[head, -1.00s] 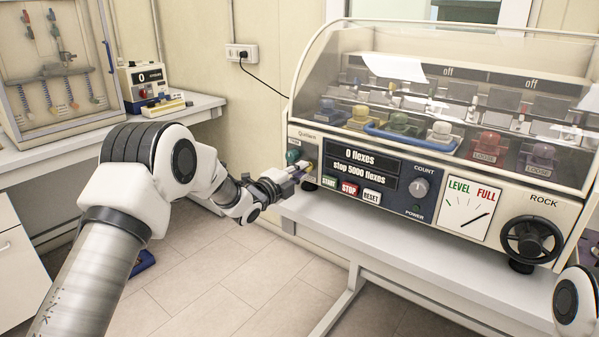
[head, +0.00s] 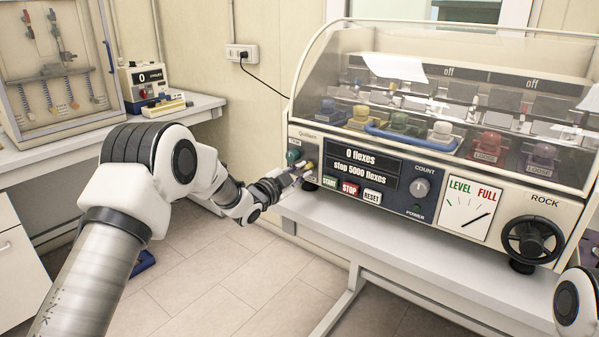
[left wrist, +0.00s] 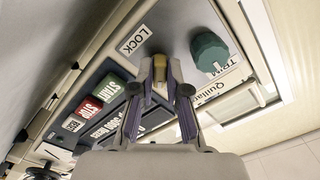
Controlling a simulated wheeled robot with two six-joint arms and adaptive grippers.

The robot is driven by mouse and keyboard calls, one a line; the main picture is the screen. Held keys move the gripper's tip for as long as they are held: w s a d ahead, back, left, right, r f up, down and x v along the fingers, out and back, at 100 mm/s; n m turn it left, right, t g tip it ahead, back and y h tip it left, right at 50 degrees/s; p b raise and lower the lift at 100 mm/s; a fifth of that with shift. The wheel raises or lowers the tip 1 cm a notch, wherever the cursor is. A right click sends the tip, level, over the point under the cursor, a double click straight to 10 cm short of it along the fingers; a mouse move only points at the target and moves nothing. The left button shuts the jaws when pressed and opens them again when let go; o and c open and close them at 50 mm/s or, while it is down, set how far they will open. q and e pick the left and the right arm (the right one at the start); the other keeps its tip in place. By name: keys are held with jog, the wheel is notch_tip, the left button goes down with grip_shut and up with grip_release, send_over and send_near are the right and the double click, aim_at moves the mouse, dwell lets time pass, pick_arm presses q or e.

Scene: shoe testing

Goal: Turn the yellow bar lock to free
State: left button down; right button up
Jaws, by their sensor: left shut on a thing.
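The yellow bar lock (left wrist: 158,67) is a small yellow piece on the left end of the flexing machine's front, beside a "LOCK" label. It shows in the head view as a small yellow spot (head: 310,164), mostly hidden by my gripper. My left gripper (left wrist: 159,78) is shut on it, with one finger on each side. In the head view the left gripper (head: 299,174) reaches the panel from the left and looks rolled. The lock's exact angle is hard to tell. My right gripper is out of view.
A teal "TRIM" knob (left wrist: 208,50) sits close to the lock. The START (head: 329,181), STOP (head: 349,188) and RESET (head: 372,195) buttons are to its right, below the display (head: 360,166) reading "0 flexes". A clear cover (head: 440,60) spans the machine's top.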

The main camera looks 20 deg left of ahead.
pick_arm(q)
jog(key=n, duration=0.4)
jog(key=shift+d+r+n+p, duration=0.1)
jog(key=shift+d+n+p, duration=0.05)
jog(key=shift+n+p, duration=0.2)
jog(key=shift+r+n+p, duration=0.15)
jog(key=shift+n+p, duration=0.4)
jog(key=shift+n, duration=1.7)
jog(key=shift+r, duration=0.1)
jog(key=shift+w, duration=0.1)
jog(key=c, duration=1.2)
grip_release()
jog(key=shift+o, duration=0.2)
